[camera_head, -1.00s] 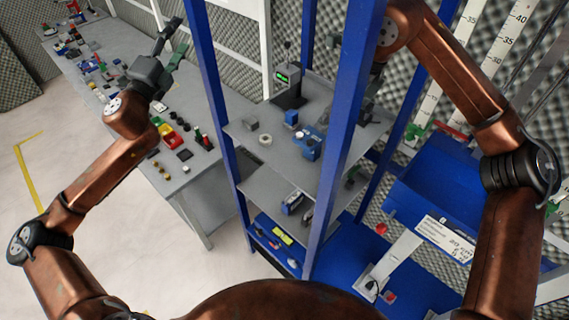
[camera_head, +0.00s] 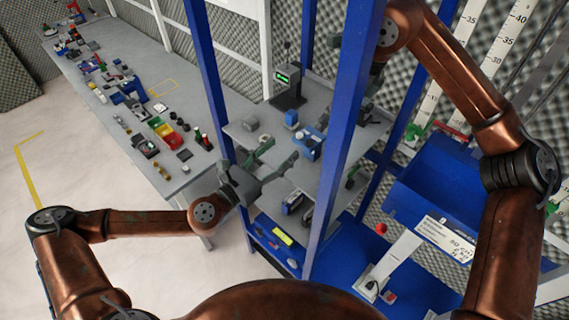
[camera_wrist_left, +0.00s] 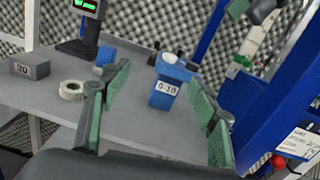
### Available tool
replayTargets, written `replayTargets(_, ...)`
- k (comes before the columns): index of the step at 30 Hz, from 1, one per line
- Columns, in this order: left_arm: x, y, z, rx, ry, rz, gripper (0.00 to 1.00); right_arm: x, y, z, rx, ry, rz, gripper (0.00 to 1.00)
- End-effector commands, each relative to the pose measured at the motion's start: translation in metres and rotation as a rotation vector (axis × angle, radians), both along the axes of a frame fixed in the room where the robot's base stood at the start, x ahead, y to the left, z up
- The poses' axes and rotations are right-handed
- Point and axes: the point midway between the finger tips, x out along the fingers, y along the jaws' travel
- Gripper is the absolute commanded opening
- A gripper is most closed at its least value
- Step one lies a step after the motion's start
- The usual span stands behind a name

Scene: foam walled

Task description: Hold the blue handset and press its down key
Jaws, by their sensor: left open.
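A blue device with a white label reading 0-10 and light and dark round parts on top stands on the grey upper shelf; it shows in the left wrist view (camera_wrist_left: 164,92) and the head view (camera_head: 308,146). It may be the handset; I cannot make out a down key. My left gripper (camera_head: 277,158) is open and empty at the shelf's front edge. In the left wrist view its green fingers (camera_wrist_left: 158,82) stand either side of the device, apart from it. My right gripper is partly seen at the upper right of the left wrist view (camera_wrist_left: 258,22); its jaw state is unclear.
A blue post (camera_head: 342,120) stands right of the device. A white ring (camera_wrist_left: 71,90), a grey block (camera_wrist_left: 30,68) and a green-lit display (camera_head: 283,78) share the shelf. A long cluttered bench (camera_head: 190,160) lies left.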

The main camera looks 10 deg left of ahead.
Motion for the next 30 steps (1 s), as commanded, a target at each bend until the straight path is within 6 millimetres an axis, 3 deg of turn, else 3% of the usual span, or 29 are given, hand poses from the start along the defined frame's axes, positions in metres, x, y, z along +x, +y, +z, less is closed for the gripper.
replayTargets(3, -0.017, -0.012, -0.014, 0.057, -0.025, -0.029, 0.55, 0.000, 0.000, 0.000, 0.000, 0.000, 0.000, 0.29)
replayTargets(8, -0.021, -0.020, -0.020, 0.085, -0.040, -0.041, 0.55, 0.000, 0.000, 0.000, 0.000, 0.000, 0.000, 0.29)
replayTargets(24, 0.051, -0.072, -0.020, 0.084, -0.039, -0.040, 0.55, 0.000, 0.000, 0.000, 0.000, 0.000, 0.000, 0.29)
replayTargets(30, 0.068, -0.083, -0.021, 0.085, -0.037, -0.039, 0.55, 0.000, 0.000, 0.000, 0.000, 0.000, 0.000, 0.29)
